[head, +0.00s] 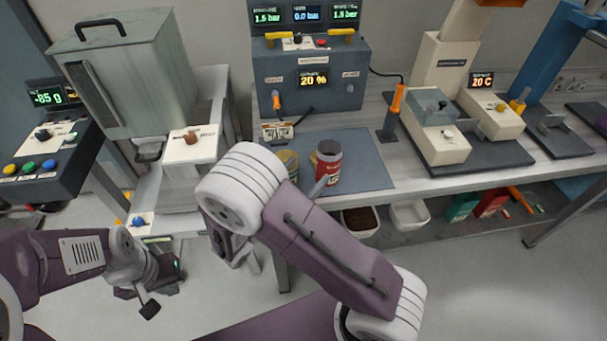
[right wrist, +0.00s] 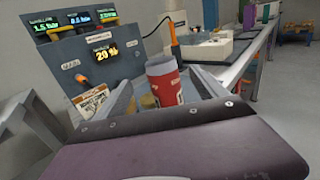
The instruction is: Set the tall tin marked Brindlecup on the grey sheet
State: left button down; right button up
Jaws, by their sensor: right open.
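A tall red tin (head: 328,168) with a white band and dark top stands upright on the blue-grey sheet (head: 362,165). Its lettering is too small to read. A yellow-green tin (head: 289,160) stands to its left, partly hidden by my arm. In the right wrist view the red tin (right wrist: 163,88) is beyond and between the spread fingers of my right gripper (right wrist: 161,80). That gripper is open and holds nothing; in the head view it is mostly hidden behind my forearm. My left gripper (head: 138,300) hangs low at the left, away from the tins; its jaw opening is unclear.
A dark control box (head: 310,80) stands behind the sheet, with a small placard (head: 277,132) at its front. An orange-handled tool (head: 397,100) and cream machines (head: 435,125) stand to the right. Bins (head: 410,214) sit under the bench. The sheet's right part is clear.

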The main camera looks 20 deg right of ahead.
jog(key=s+d+f+m+g+y, duration=0.2)
jog(key=s+d+f+m+g, duration=0.1)
jog(key=s+d+m+g, duration=0.25)
jog(key=s+d+f+m+g+y, duration=0.2)
jog(key=s+f+m+g+y, duration=0.15)
jog(key=s+m+g, duration=0.35)
jog(key=s+a+f+m+y, duration=0.3)
jog(key=s+y, duration=0.1)
jog(key=w+a+m+t+y, duration=0.4)
jog(key=a+m+y, duration=0.1)
jog(key=m, duration=0.4)
jog(key=shift+a+r+y, duration=0.3)
jog(key=shift+a+y, duration=0.05)
jog(key=shift+y, duration=0.1)
